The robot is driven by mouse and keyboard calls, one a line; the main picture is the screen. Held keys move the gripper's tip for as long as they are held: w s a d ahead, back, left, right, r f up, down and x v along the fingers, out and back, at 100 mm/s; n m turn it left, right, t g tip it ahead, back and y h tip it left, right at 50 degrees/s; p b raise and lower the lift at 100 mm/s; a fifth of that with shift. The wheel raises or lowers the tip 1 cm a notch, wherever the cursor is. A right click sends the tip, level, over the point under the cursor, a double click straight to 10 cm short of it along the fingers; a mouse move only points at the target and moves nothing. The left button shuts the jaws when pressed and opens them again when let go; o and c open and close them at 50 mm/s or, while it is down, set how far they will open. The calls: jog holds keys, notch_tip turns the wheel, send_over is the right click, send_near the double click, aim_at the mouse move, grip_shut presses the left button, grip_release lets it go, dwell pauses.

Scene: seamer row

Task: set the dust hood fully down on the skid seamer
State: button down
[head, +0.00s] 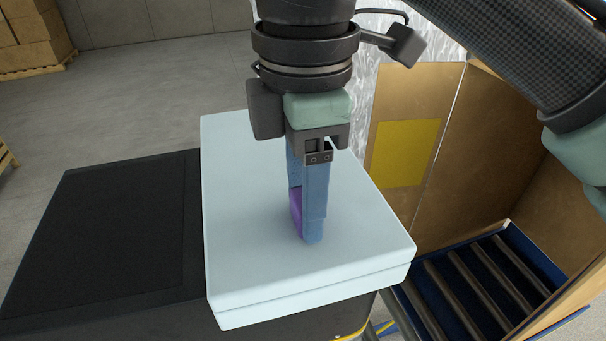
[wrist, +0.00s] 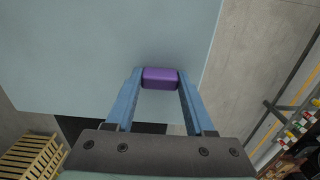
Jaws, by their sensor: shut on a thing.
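The dust hood (head: 250,240) is a pale blue, box-like cover with a line running round its side near the bottom. It lies over the right part of a dark machine body (head: 110,240), which I take for the skid seamer. My gripper (head: 313,235) points straight down over the hood's top, shut on its purple handle (head: 295,210). In the wrist view the handle (wrist: 160,78) sits between both blue fingers, and the hood's top (wrist: 90,50) fills the upper left. The hood's underside is hidden, so I cannot tell whether it rests fully or hangs slightly above.
A roller conveyor (head: 470,285) with a blue frame stands at the lower right, beside brown panels (head: 415,150), one with a yellow patch. Stacked cartons (head: 30,35) stand at the far left. In the wrist view a wooden pallet (wrist: 30,155) lies at lower left. The floor (head: 130,90) behind is clear.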

jog(key=shift+w+f+p, duration=0.1)
jog(key=shift+f+p, duration=0.35)
jog(key=shift+f, duration=2)
jog(key=shift+f, duration=0.2)
jog(key=shift+c, duration=1.3)
grip_release()
jog(key=shift+r, duration=0.1)
